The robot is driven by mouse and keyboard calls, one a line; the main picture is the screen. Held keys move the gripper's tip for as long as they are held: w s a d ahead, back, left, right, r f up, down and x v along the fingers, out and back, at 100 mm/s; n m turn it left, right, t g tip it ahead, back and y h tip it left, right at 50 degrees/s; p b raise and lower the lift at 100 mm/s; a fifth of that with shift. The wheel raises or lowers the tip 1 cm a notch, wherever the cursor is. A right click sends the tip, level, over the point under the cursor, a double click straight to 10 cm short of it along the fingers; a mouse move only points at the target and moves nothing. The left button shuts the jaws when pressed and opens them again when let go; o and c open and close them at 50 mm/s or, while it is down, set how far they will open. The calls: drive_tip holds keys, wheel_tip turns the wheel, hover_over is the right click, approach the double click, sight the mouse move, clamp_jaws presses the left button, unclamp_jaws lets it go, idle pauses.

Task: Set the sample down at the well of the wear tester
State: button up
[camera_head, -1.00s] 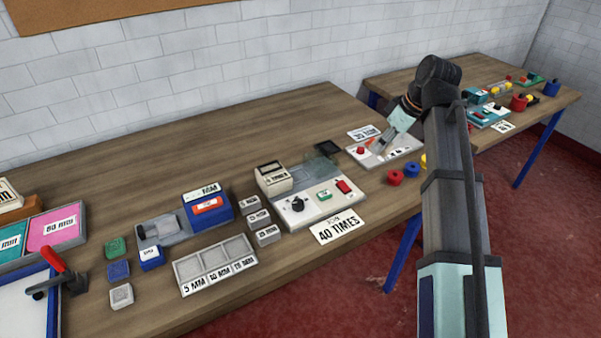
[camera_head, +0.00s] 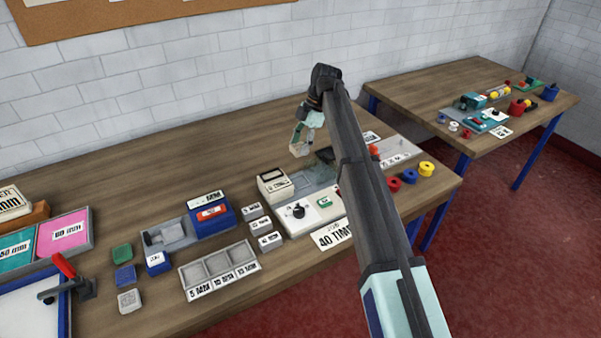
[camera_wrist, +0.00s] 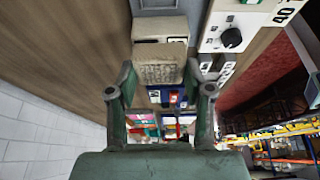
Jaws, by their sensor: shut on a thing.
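The sample, a small tan textured piece (camera_wrist: 158,73), sits between the fingertips of my gripper (camera_wrist: 160,82) in the wrist view. My gripper is shut on it. In the head view my gripper (camera_head: 300,146) hangs in the air over the back of the table, just behind the wear tester. The wear tester (camera_head: 299,216) has a white front panel with a black knob, a beige counter box (camera_head: 272,186) and a grey bed (camera_head: 305,181). My arm covers its right part.
Small grey blocks (camera_head: 265,226) and a three-compartment tray (camera_head: 215,267) stand left of the tester. A blue machine (camera_head: 210,214) is farther left. Red and yellow rings (camera_head: 410,177) lie to the right. The table's back strip is clear.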

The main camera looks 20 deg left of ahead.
sight(297, 183)
wheel_tip(297, 183, down, 13)
drive_tip(key=p, duration=0.3)
drive_tip(key=shift+f, duration=0.1)
drive_tip(key=shift+f, duration=0.15)
drive_tip(key=o, duration=1)
drive_tip(key=shift+o, duration=0.2)
